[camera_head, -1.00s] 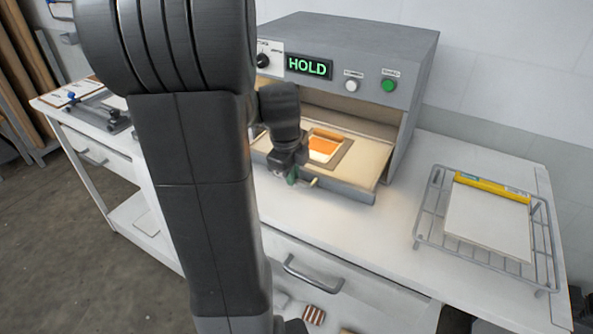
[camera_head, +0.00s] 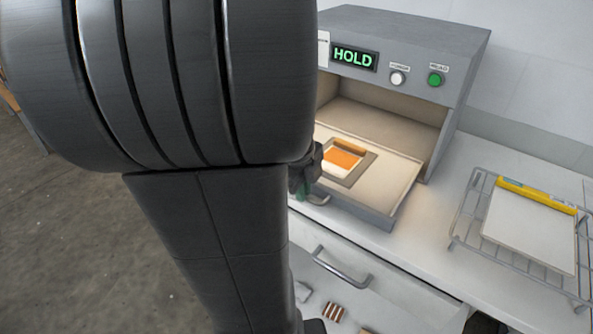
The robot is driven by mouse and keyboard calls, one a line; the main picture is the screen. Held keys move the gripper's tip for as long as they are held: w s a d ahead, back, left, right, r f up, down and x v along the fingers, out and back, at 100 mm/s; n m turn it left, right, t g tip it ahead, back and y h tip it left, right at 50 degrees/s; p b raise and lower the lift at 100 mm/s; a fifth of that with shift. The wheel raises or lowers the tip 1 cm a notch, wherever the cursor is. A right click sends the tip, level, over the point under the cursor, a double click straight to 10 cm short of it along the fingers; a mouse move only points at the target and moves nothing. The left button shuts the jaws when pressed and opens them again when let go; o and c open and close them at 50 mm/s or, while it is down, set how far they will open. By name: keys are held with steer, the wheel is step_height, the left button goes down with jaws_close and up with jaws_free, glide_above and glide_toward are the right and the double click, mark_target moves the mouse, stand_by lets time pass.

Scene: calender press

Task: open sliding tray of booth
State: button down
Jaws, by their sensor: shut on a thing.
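The booth (camera_head: 460,75) is a grey box with a lit interior. Its display (camera_head: 354,58) reads "HOLD" in green. Its sliding tray (camera_head: 385,186) stands pulled out of the front, with a dark frame holding an orange and white piece (camera_head: 344,159) on it. My gripper (camera_head: 303,193) is at the tray's front edge, shut on the tray handle (camera_head: 319,199). My arm hides the left part of the tray and booth, and much of the grip.
A drawer with a metal handle (camera_head: 341,268) is below the bench top. Small items, one striped (camera_head: 333,311), lie lower down. Bare floor is at left.

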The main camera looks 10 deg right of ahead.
steer(key=c, duration=1.5)
jaws_free()
steer(key=shift+r, duration=0.1)
steer(key=r, duration=0.4)
steer(key=s+a+r, duration=0.1)
steer(key=r, duration=0.4)
steer(key=a+r+p, duration=0.1)
steer(key=r, duration=0.3)
steer(key=shift+s+r, duration=0.2)
steer(key=shift+s, duration=0.15)
steer(key=f, duration=0.4)
steer(key=w+d+f, duration=0.1)
steer(key=f, duration=0.4)
steer(key=d+f+b, duration=0.1)
steer(key=f, duration=0.4)
steer(key=shift+w, duration=0.4)
steer(key=shift+w+d+r, duration=0.2)
steer(key=shift+w+d, duration=0.05)
steer(key=shift+d, duration=0.05)
